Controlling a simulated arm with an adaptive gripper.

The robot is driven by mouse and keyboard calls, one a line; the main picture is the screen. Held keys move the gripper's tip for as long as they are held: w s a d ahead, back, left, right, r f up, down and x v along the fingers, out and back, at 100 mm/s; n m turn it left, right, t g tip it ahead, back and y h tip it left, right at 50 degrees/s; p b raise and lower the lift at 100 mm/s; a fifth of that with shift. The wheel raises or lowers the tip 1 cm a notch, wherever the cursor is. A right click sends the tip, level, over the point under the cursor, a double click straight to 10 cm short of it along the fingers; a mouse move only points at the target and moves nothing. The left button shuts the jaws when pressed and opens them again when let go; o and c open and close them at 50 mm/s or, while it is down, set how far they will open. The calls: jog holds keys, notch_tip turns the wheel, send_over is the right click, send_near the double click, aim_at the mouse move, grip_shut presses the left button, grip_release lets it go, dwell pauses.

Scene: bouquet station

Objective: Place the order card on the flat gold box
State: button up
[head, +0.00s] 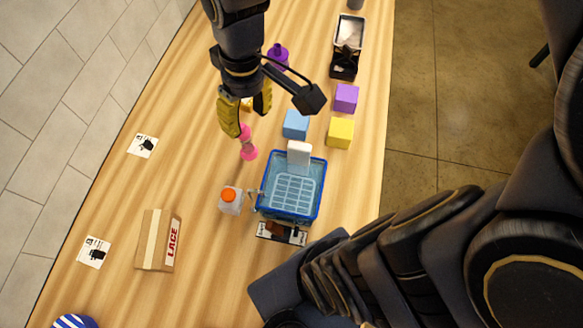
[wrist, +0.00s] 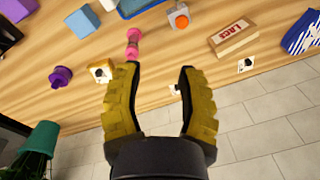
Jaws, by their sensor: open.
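My gripper (head: 246,118) is open over the wooden table, with nothing between its yellow fingers in the wrist view (wrist: 158,72). A small gold item (wrist: 101,73) lies just left of the left finger in the wrist view; it has a pale top with a dark mark, looking like a card on a flat gold box. In the head view it is mostly hidden behind my fingers. Two other white cards with black pictures lie flat: one left of my gripper (head: 143,145), one at the lower left (head: 93,251). Which one is the order card I cannot tell.
A blue basket (head: 290,185), an orange-topped grey block (head: 229,200), a LACE box (head: 158,241), coloured cubes (head: 340,132) and a purple thing (head: 278,55) are around. The table's left side is fairly clear.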

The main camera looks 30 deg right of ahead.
jog(key=s+r+m+g+h, duration=0.1)
jog(key=s+r+m, duration=0.1)
jog(key=s, duration=1)
jog(key=shift+s+a+m+g, duration=0.2)
jog(key=shift+s+m+g, duration=0.1)
jog(key=shift+m+g, duration=0.15)
